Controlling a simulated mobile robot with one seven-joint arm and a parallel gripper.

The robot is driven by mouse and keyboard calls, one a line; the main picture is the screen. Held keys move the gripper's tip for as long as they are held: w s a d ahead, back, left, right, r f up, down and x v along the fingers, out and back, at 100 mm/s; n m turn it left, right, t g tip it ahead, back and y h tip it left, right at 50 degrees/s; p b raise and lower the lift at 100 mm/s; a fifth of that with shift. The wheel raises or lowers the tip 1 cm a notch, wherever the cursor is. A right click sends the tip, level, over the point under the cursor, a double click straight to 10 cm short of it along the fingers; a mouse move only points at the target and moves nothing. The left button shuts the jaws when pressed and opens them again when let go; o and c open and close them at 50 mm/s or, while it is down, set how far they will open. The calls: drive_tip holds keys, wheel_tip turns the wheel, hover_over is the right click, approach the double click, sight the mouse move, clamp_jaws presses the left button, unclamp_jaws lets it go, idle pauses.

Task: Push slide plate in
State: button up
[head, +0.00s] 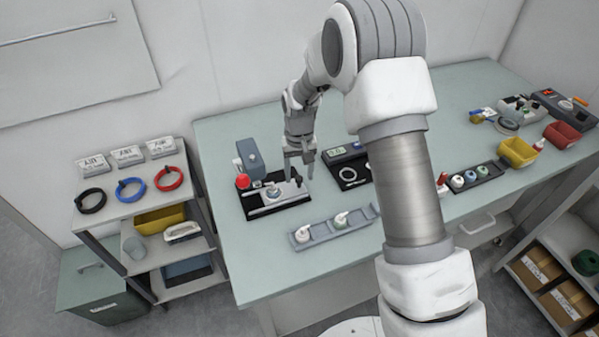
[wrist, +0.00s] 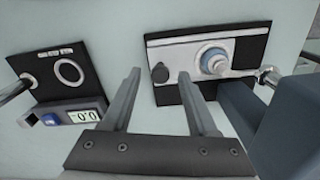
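The slide plate (wrist: 185,62) is a pale metal plate on a black base, with a round blue-and-white seat and a black knob (wrist: 159,73) at one end. In the head view the slide plate (head: 283,192) lies on the fixture at the table's left, beside a blue-grey housing (head: 250,157) and a red button (head: 243,181). My gripper (head: 299,170) points down above the knob end. In the wrist view my gripper (wrist: 159,77) is open, its fingers apart with the knob showing between the tips. I cannot tell whether they touch it.
A black gauge unit with a display (wrist: 83,115) stands close by; it also shows in the head view (head: 347,168). A grey tray (head: 322,233) with two white parts lies in front. Yellow (head: 517,152) and red bins (head: 562,134) stand far right. The table's front left is clear.

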wheel_tip(320, 180, up, 18)
drive_tip(key=shift+f, duration=0.25)
idle(0.3)
